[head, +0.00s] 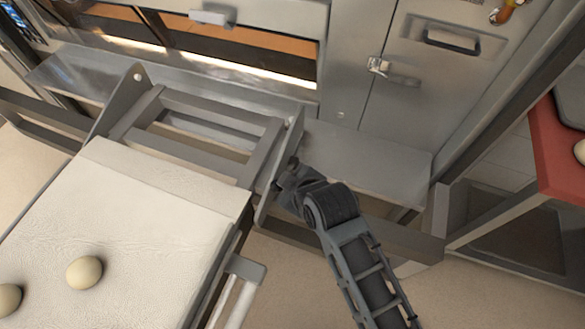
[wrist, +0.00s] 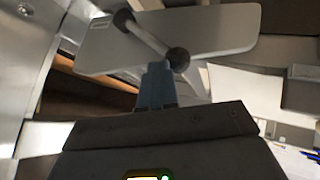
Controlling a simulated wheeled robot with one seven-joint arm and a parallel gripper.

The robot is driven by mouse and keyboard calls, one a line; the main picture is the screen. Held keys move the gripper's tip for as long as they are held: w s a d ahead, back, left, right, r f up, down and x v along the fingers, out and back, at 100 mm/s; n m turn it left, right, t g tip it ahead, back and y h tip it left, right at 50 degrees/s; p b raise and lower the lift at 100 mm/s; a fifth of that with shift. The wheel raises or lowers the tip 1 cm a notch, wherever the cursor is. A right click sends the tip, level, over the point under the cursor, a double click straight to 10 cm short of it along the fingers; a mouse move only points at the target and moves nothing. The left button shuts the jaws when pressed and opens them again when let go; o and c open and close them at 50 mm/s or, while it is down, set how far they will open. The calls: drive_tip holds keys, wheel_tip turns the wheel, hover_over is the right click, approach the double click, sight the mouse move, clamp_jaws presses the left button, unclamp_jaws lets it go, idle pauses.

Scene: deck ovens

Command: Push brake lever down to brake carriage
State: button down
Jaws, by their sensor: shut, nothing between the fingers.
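The brake lever (wrist: 150,38) shows in the wrist view as a light rod with a dark ball knob (wrist: 179,59) at its end. It slants across a flat grey side plate (wrist: 215,32). My gripper (wrist: 158,72) is shut and empty, its tips just below and left of the knob; I cannot tell if they touch. In the head view my gripper (head: 284,183) is at the right side plate of the carriage (head: 133,185), and I cannot make out the lever there. The carriage has a pale cloth top and stands in front of the oven.
Dough balls (head: 84,272) lie on the cloth. The deck oven (head: 340,65) with its lit opening stands behind. A steel ledge (head: 375,165) runs along its front. A red tray or board (head: 555,150) is at the right. The floor (head: 300,285) shows beside my arm.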

drive_tip(key=shift+s+a+f+t+b, duration=0.2)
drive_tip(key=shift+s+f+t+b, duration=0.15)
drive_tip(key=shift+s+f, duration=0.35)
drive_tip(key=shift+s+a+f+t+b, duration=0.15)
drive_tip(key=shift+s+f+t+b, duration=0.2)
drive_tip(key=shift+f, duration=0.55)
drive_tip(key=shift+s+f, duration=0.15)
drive_tip(key=shift+f, duration=0.05)
drive_tip(key=shift+r, duration=0.1)
